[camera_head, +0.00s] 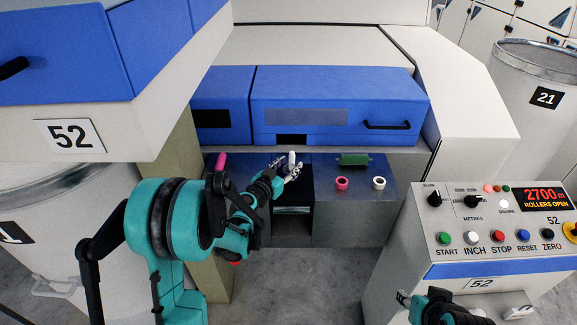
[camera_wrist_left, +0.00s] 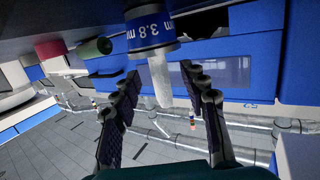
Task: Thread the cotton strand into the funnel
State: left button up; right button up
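My left gripper (camera_head: 289,167) is at the dark front unit below the blue cover in the head view. In the left wrist view its two fingers (camera_wrist_left: 163,105) stand apart. A whitish strand end (camera_wrist_left: 160,80) lies between them, with gaps visible on both sides. The strand meets a round blue-and-white part marked 3.8 mm (camera_wrist_left: 148,30), which looks like the funnel. In the head view a small white piece (camera_head: 292,157) shows at the left fingertips. The funnel's opening is not clearly visible. My right gripper (camera_head: 440,305) is partly cut off at the bottom edge; its opening is unclear.
A control panel (camera_head: 490,225) stands at right, reading ROLLERS OPEN. A blue cabinet (camera_head: 75,55) overhangs at upper left.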

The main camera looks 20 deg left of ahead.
pick_arm(q)
jog(key=shift+s, duration=0.1)
jog(key=v, duration=1.1)
jog(key=shift+s, duration=0.4)
jog(key=shift+r, duration=0.1)
